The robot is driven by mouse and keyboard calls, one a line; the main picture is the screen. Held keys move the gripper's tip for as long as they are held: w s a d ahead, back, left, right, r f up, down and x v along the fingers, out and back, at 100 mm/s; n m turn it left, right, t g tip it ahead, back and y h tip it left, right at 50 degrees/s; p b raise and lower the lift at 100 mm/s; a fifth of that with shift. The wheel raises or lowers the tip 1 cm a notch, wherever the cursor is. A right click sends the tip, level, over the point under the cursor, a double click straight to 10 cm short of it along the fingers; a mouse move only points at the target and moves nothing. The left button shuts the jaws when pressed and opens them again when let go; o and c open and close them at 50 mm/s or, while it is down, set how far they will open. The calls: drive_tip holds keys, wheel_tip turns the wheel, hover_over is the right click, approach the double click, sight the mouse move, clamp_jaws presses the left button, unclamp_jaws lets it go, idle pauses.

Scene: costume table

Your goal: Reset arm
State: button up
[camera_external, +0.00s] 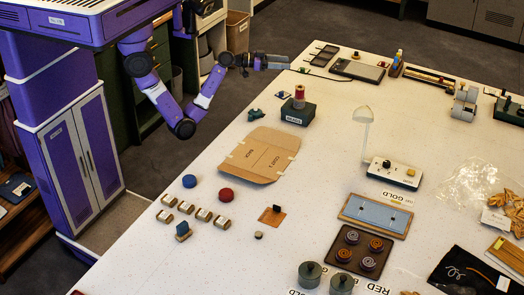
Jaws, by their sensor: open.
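My gripper (278,62) is at the end of the purple arm, in the upper middle of the external view. It is held out over the far left edge of the white table (325,100), apart from the things on it. Its fingers are small in this view and nothing shows between them. My arm (203,99) bends down from the purple body and up again to the gripper, beside the table's left edge.
Near the gripper are a dark green block with a red spool (299,98) and a flat dark device (358,70). A white lamp (364,118) stands mid-table. Flat cardboard (260,154) lies at left. Several small rolls, a dark tray (335,257) and green canisters (309,274) are nearer the front.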

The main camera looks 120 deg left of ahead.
drive_tip(key=s+d+f+m+t+h, duration=0.1)
drive_tip(key=s+d+f, duration=0.3)
drive_tip(key=d, duration=0.8)
drive_tip(key=s+d+f+m+t+h, duration=0.1)
drive_tip(key=s+d+f, duration=0.4)
drive_tip(key=d, duration=0.8)
drive_tip(key=s+d+f+m+h, duration=0.2)
drive_tip(key=s+d+f, duration=0.3)
drive_tip(key=d, duration=0.8)
drive_tip(key=shift+d+f+t, duration=0.2)
drive_tip(key=shift+f+t, duration=0.2)
drive_tip(key=shift+f, duration=0.15)
drive_tip(key=s+d+f+m+g+h, duration=0.2)
drive_tip(key=s+d+f+h, duration=0.2)
drive_tip(key=s+d, duration=0.3)
drive_tip(key=s, duration=0.2)
drive_tip(key=shift+s+d+f+m+g+h, duration=0.2)
drive_tip(key=shift+s+d+m+g+h, duration=0.1)
drive_tip(key=shift+s+d+m+h, duration=0.1)
